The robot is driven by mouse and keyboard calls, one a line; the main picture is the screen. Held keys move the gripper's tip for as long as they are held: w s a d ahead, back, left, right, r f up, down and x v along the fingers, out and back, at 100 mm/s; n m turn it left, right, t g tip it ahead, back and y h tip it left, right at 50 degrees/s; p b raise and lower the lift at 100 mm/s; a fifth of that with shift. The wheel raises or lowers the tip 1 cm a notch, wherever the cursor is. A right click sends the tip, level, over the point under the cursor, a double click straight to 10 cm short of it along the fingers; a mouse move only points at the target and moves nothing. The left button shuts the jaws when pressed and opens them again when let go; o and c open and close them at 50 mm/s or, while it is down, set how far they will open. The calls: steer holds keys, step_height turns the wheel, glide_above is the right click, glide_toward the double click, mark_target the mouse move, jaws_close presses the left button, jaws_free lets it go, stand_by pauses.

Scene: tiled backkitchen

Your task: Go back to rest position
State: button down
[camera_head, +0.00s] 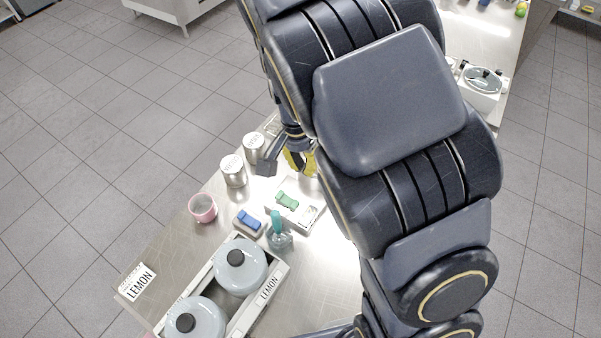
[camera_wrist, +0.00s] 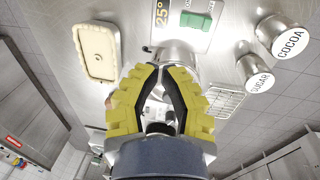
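My gripper has yellow ridged fingers with dark inner faces. In the head view my gripper (camera_head: 297,160) hangs beside two metal canisters, partly hidden behind my arm. In the wrist view the fingertips (camera_wrist: 161,68) come together at the front, with a gap between the fingers farther back. No held object is clear between them; shiny metal shows through the gap. My arm reaches over the steel counter (camera_head: 185,243), bent and covering much of its right side.
Canisters labelled COCOA (camera_wrist: 291,43) and SUGAR (camera_wrist: 260,81) stand near my gripper. A green-topped item (camera_head: 287,199), a blue item (camera_head: 249,222), a teal bottle (camera_head: 278,236) and a pink cup (camera_head: 202,208) are close. Lidded pots (camera_head: 240,268) sit in a crate (camera_head: 262,300).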

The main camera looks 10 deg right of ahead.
steer(key=shift+r, duration=0.3)
stand_by(0.4)
steer(key=s+r+n, duration=0.4)
steer(key=s+r, duration=0.2)
steer(key=s, duration=0.4)
steer(key=s+d+r+n+y, duration=0.1)
steer(key=s+r+n, duration=0.4)
steer(key=s, duration=0.6)
steer(key=shift+s+d+r+g, duration=0.2)
steer(key=shift+s+r+g, duration=0.1)
steer(key=shift+r, duration=0.2)
